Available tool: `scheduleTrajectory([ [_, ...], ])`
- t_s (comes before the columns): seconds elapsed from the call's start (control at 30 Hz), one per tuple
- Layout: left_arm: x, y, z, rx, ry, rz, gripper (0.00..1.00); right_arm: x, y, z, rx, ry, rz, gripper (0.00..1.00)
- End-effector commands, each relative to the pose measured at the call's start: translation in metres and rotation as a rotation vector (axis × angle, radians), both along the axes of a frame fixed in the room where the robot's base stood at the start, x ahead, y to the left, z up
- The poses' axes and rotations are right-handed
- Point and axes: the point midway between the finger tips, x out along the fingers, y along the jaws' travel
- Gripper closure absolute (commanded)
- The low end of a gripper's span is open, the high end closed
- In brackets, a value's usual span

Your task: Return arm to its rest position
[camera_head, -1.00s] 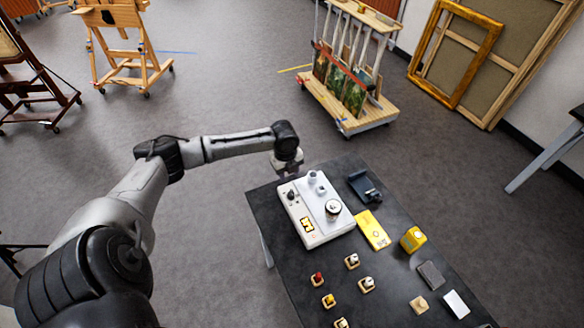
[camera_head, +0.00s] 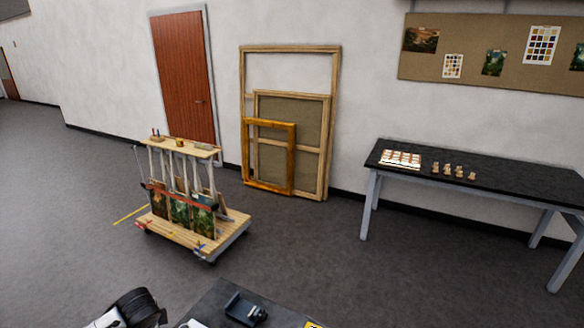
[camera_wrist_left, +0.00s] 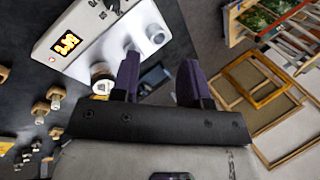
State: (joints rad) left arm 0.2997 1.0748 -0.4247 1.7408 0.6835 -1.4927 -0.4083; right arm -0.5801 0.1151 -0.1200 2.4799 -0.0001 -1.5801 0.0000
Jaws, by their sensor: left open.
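My left gripper (camera_wrist_left: 160,78) shows in the left wrist view with its two dark purple fingers spread apart. Nothing is held between them. It is above the dark work table (camera_wrist_left: 20,100), near a white device (camera_wrist_left: 100,35) with a lit yellow display. In the head view only a part of my left arm (camera_head: 135,310) shows at the bottom left edge; its gripper is outside that view. My right arm and gripper are in neither view.
In the head view, the near table (camera_head: 215,300) carries a black holder (camera_head: 245,310). A wheeled painting cart (camera_head: 225,240) stands behind it. Wooden frames (camera_head: 330,120) lean on the wall. A second table (camera_head: 500,190) stands right. Grey floor lies open between them.

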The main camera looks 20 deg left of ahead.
Motion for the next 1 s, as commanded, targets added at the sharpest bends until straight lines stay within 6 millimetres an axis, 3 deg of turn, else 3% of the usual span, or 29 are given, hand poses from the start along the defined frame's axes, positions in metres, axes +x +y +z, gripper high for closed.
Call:
scheduleTrajectory([
  [0.1,0.018,-0.055,0.029,0.011,-0.224,0.066,0.59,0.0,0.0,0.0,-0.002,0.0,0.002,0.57],
  [0.23,0.01,-0.125,0.04,-0.056,-0.425,0.119,0.59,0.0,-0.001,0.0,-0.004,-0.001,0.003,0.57],
  [0.37,-0.022,-0.187,0.039,-0.162,-0.539,0.149,0.59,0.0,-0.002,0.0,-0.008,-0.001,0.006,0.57],
  [0.5,-0.073,-0.237,0.027,-0.294,-0.571,0.211,0.59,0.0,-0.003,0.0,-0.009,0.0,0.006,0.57],
  [0.7,-0.146,-0.28,-0.011,-0.461,-0.457,0.361,0.59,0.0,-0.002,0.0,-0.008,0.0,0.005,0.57],
  [1.0,-0.231,-0.311,-0.067,-0.528,-0.227,0.518,0.59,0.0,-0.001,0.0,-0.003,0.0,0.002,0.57],
])
